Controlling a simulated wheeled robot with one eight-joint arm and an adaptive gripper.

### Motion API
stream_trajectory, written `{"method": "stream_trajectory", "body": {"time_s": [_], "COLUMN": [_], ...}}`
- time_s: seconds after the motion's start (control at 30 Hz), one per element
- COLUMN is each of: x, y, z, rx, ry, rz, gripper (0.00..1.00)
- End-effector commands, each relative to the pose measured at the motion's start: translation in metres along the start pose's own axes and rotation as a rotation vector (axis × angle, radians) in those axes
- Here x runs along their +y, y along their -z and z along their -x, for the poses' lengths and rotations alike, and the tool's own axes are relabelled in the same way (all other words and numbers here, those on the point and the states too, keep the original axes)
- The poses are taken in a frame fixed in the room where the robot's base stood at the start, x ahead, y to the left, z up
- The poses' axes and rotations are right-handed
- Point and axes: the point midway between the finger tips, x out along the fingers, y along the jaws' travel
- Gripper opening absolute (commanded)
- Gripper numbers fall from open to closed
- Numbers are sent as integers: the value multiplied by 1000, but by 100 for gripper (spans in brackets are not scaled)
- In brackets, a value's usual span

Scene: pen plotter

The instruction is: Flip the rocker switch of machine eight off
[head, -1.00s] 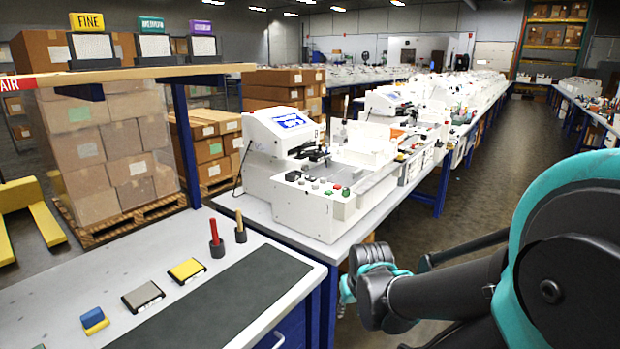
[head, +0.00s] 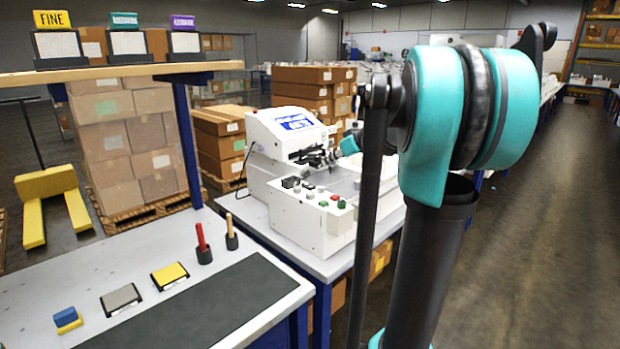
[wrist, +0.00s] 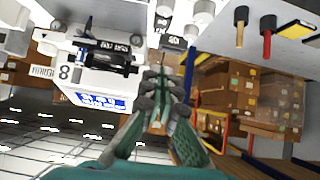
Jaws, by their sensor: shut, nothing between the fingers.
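The white machine (head: 300,205) stands on the bench in the middle of the head view. A blue-lit screen (head: 296,123) is on its top, and several coloured buttons and dark parts are on its front. The wrist view shows the machine (wrist: 65,52) upside down, with a figure 8 (wrist: 64,72) beside its screen (wrist: 100,100). I cannot tell which small dark part is the rocker switch, or its position. My gripper (wrist: 163,78) is shut and empty in front of the machine.
A workbench (head: 60,270) at front left bears a dark mat (head: 200,310), yellow and grey pads, a blue block and red and wooden-handled tools in holders. Stacked cartons (head: 310,90) stand behind the machine. The aisle floor (head: 560,220) at right is clear.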

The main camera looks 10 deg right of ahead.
Motion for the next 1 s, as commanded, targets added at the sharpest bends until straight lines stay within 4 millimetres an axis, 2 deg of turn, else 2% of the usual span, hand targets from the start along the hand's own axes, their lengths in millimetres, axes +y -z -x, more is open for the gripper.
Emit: {"method": "stream_trajectory", "body": {"time_s": [0.1,0.37,0.53,0.67,1.0], "x": [4,4,4,3,3], "y": [6,5,5,5,6], "z": [1,1,-9,-28,-95], "rx": [12,11,10,9,9], "ry": [-1,0,1,2,2], "rz": [9,9,10,11,10], "gripper": [0,0,0,0,0]}}
